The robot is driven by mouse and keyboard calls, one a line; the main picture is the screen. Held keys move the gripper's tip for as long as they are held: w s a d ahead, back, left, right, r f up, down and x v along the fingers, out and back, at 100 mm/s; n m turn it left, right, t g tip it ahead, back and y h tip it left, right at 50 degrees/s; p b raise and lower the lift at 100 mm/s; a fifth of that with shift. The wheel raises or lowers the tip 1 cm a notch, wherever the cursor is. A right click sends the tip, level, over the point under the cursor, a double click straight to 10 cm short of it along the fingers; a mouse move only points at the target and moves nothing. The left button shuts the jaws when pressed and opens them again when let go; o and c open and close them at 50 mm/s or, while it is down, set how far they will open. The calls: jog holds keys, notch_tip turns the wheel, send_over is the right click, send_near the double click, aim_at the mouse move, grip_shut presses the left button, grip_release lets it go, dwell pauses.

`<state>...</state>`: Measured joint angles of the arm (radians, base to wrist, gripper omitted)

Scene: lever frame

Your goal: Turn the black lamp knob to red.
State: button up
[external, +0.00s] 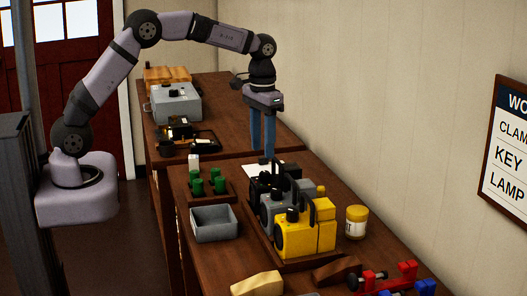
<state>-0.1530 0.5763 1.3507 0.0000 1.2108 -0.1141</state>
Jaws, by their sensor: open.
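The black lamp (262,187) stands at the far end of a row of three lamps on a wooden tray (290,262). Its knob is too small to make out, and so is any red mark. A grey lamp (271,207) and a yellow lamp (296,238) stand in front of it. My gripper (262,152) points down with two long blue fingers. It is open and empty, behind and above the black lamp. The fingertips are near a white sheet (257,168) on the table, and I cannot tell how far above it.
A grey bin (213,223) and a holder with green cylinders (207,184) stand left of the lamps. A yellow-lidded jar (356,221) stands to the right. Red clamps (402,275) lie at the front right. A grey box (176,102) is on the far table.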

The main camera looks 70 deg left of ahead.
jog(key=s+d+f+m, duration=0.1)
jog(key=s+d+f, duration=0.2)
jog(key=s, duration=0.6)
jog(key=s+d+f+m+b, duration=0.1)
jog(key=s+d+f, duration=0.2)
jog(key=s, duration=0.6)
jog(key=s+d+f+m+g, duration=0.1)
jog(key=s+d+f, duration=0.2)
jog(key=s, duration=0.6)
jog(key=shift+s+f+m, duration=0.25)
jog(key=shift+f+m, duration=0.15)
notch_tip(320, 180, up, 10)
jog(key=n+t+p, duration=0.1)
jog(key=n+p, duration=0.1)
jog(key=p, duration=0.2)
send_over(265, 172)
jog(key=shift+f+p, duration=1.2)
jog(key=shift+f, duration=2.55)
